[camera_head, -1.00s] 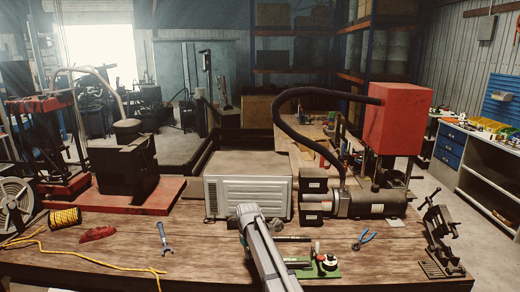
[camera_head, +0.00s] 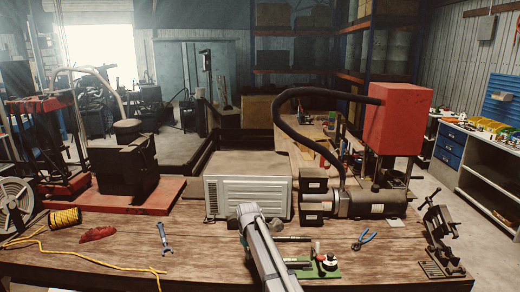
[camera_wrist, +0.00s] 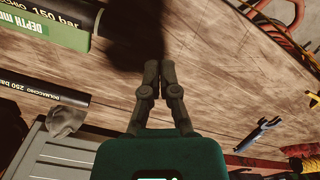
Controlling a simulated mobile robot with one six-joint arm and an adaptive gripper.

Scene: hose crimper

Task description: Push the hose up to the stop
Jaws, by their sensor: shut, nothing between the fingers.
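A black hose (camera_wrist: 72,10) marked "150 bar" lies along a green fixture (camera_wrist: 50,32) lettered "DEPTH M…" at the top left of the wrist view; its near end is a little left of my fingertips. My gripper (camera_wrist: 159,66) is shut and empty, fingertips together above the wooden bench and apart from the hose. In the head view the green fixture (camera_head: 328,274) stands just right of my arm, which hides its left part. A stop cannot be made out in either view.
A second black hose (camera_wrist: 45,93) marked "250 bar" lies near the grey vented box (camera_head: 247,195). Blue-handled pliers (camera_head: 364,239) lie right of the fixture. A blue wrench (camera_head: 163,237) and yellow cord (camera_head: 105,264) lie left. Bare wood (camera_head: 205,250) is between wrench and arm.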

